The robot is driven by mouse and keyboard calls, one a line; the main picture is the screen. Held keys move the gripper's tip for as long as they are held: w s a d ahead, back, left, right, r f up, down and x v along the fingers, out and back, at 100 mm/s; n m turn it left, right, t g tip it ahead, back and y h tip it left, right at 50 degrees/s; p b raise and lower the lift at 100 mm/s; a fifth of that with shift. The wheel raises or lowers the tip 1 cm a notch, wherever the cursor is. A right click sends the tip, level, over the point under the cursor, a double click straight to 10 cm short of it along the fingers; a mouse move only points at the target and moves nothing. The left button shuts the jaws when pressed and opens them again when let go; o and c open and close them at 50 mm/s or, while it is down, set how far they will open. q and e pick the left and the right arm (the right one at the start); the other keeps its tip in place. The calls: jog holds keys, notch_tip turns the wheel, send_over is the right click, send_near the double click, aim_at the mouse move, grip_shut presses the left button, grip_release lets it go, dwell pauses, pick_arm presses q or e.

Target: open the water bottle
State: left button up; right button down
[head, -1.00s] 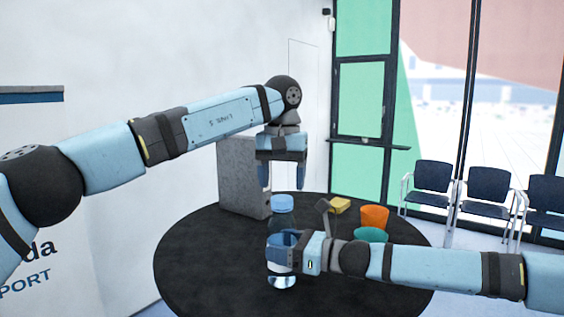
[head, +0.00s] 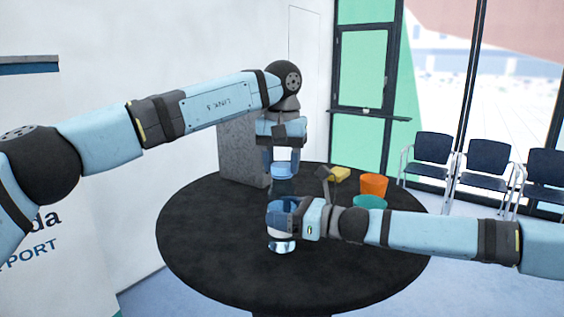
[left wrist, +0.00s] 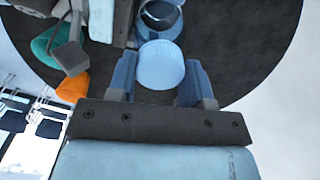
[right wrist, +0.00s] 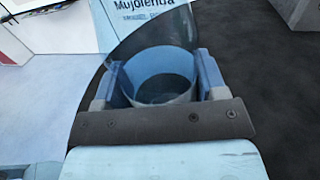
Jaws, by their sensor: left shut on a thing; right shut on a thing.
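My right gripper hides part of the bottle in the head view.
On the black table (head: 200,235), an orange cup (head: 374,185), a teal bowl (head: 370,202) and a yellow item (head: 340,174) lie to the right of the bottle. A grey block (head: 240,150) stands behind at the left. The table's front and left are clear.

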pick_arm(q)
jog(key=n, duration=1.4)
jog(key=shift+n, duration=0.4)
jog(key=n, duration=0.8)
jog(key=shift+n, duration=0.4)
jog(key=n, duration=0.6)
jog(key=shift+n, duration=0.3)
jog(key=n, duration=0.6)
jog(key=shift+s+r+n, duration=0.1)
jog(key=shift+n, duration=0.2)
pick_arm(e)
jog(key=shift+w, duration=0.1)
pick_arm(q)
jog(key=n, duration=1)
jog(key=shift+n, duration=0.4)
jog(key=n, duration=0.6)
jog(key=shift+d, duration=0.1)
jog(key=shift+r, duration=0.15)
